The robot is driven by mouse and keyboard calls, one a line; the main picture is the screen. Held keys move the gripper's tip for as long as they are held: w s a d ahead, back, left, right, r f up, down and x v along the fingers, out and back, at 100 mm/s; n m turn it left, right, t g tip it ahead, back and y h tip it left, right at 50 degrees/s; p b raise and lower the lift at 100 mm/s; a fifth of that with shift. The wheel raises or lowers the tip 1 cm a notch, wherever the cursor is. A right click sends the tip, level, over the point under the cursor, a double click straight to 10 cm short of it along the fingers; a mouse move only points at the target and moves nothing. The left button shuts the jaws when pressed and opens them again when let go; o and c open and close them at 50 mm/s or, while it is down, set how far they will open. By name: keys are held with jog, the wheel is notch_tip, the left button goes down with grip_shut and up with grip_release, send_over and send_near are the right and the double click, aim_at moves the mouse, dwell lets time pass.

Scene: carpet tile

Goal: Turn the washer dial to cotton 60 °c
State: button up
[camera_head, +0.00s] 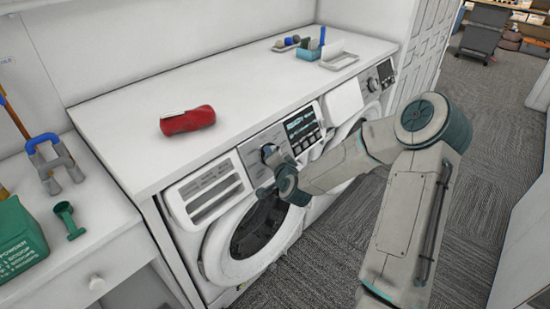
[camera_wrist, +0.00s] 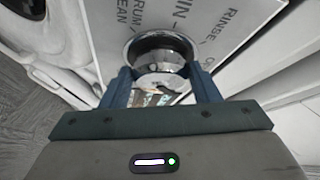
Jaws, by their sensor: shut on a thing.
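The washer (camera_head: 215,240) is white with a round door and stands under the white counter at the left. Its dial (camera_head: 267,152) is on the front panel, partly hidden by my gripper (camera_head: 280,168) in the head view. In the wrist view the dial (camera_wrist: 160,55) is a round chrome knob. My gripper (camera_wrist: 162,85) is shut on it, with one finger on each side. Printed words show around the dial, among them "RINSE" and letters ending in "IN" and "EAN". The cotton 60 °C mark and the dial's pointer cannot be made out.
A dark display panel (camera_head: 303,128) is right of the dial, and a second machine (camera_head: 350,115) stands beside the washer. A red rolled item (camera_head: 187,121) lies on the counter (camera_head: 240,95). The carpet floor (camera_head: 490,170) on the right is clear.

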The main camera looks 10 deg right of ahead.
dwell(0.4)
jog(key=o, duration=1)
jog(key=p+v, duration=0.3)
jog(key=v, duration=0.1)
jog(key=p+v, duration=0.3)
jog(key=v, duration=0.1)
jog(key=r+p+v, duration=0.1)
jog(key=p+v, duration=0.2)
jog(key=v, duration=0.1)
jog(key=shift+w+d, duration=0.1)
jog(key=shift+d, duration=0.15)
jog(key=shift+p, duration=0.5)
